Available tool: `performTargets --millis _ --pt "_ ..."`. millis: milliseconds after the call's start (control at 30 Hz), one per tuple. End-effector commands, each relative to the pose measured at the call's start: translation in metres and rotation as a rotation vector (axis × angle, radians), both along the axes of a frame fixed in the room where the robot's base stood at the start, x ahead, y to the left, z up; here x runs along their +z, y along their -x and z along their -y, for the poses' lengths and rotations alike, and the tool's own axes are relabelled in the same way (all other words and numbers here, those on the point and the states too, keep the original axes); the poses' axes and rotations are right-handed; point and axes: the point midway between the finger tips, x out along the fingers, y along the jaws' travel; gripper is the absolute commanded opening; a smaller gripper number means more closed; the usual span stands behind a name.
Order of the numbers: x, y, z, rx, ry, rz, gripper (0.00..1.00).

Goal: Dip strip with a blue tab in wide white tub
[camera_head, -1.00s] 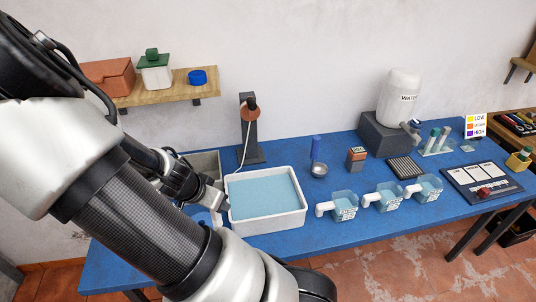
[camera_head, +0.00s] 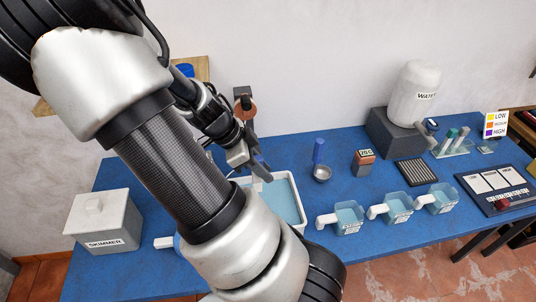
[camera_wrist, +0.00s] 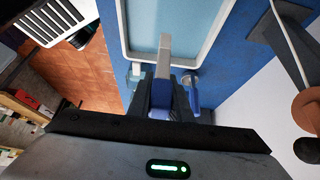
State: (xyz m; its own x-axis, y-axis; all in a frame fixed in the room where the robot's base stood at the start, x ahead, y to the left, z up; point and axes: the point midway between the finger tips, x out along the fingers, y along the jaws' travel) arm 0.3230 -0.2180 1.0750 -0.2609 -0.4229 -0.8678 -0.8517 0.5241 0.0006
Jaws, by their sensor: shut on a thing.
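My gripper (camera_head: 258,166) is over the back left part of the wide white tub (camera_head: 301,215), which holds pale blue liquid. In the wrist view my gripper (camera_wrist: 164,108) is shut on the strip's blue tab (camera_wrist: 160,88). The pale grey strip (camera_wrist: 165,52) sticks out past the fingertips, in front of the tub (camera_wrist: 205,52) and its liquid in that view. I cannot tell whether its tip touches the liquid. My arm hides the tub's left part in the head view.
A lidded skimmer box (camera_head: 104,222) stands at the left. Several scoops, including one (camera_head: 348,218), line the front right. An orange-topped stand (camera_head: 245,106) is behind my gripper.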

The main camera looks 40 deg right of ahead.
Motion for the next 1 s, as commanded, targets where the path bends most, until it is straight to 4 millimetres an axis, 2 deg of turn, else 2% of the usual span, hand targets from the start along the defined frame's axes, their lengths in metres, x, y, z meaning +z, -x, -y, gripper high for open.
performTargets --millis 367,1000 --pt "-0.008 0.001 0.000 0.001 0.000 -0.003 0.00" --pt "-0.063 0.000 0.000 0.003 -0.001 -0.001 0.00"
